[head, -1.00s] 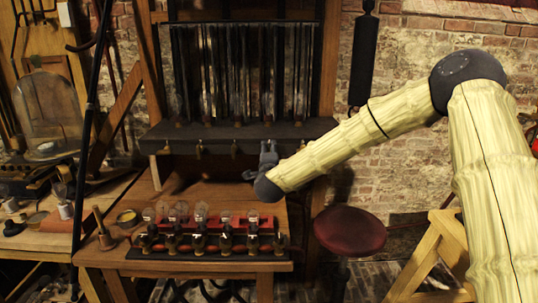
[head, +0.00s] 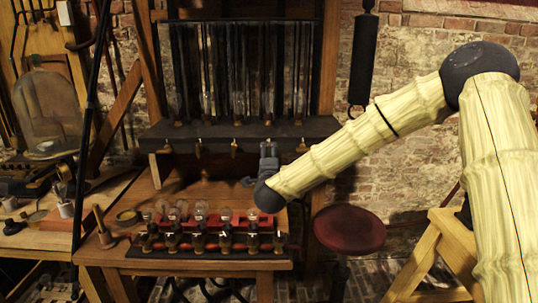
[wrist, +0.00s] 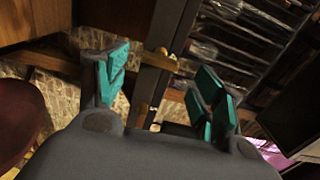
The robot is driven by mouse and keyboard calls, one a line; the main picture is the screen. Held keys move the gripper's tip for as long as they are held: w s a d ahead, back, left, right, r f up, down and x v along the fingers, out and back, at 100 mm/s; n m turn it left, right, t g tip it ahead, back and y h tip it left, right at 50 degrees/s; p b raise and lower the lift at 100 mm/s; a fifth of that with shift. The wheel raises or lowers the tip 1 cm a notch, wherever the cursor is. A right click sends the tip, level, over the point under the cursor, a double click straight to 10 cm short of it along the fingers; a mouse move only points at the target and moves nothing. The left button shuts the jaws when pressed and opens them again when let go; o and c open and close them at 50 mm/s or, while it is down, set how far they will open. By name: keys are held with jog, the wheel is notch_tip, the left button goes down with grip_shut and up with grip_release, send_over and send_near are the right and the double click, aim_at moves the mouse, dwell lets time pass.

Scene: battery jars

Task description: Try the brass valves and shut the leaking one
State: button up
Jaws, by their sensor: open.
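A row of small brass valves hangs under the front edge of the dark shelf; a left one (head: 166,147), a second (head: 198,148), a middle one (head: 235,148) and the far-right one (head: 302,146) show in the head view. My gripper (head: 268,153) is just under the shelf edge, between the middle and far-right valves, and hides that part of the row. In the wrist view its teal-padded fingers (wrist: 162,82) are wide apart with nothing clasped. A brass fitting (wrist: 163,58) shows on the dark shelf edge beyond the fingertips. I cannot tell which valve leaks.
Glass tubes (head: 240,100) stand above the shelf. On the wooden bench (head: 190,268) below, a rack of glass bulbs (head: 200,212) stands close under my arm. A red stool (head: 350,229) is at right, and a cluttered side table (head: 30,236) is at left.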

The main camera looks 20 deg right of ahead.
jog(key=v, duration=0.7)
jog(key=shift+s, duration=0.1)
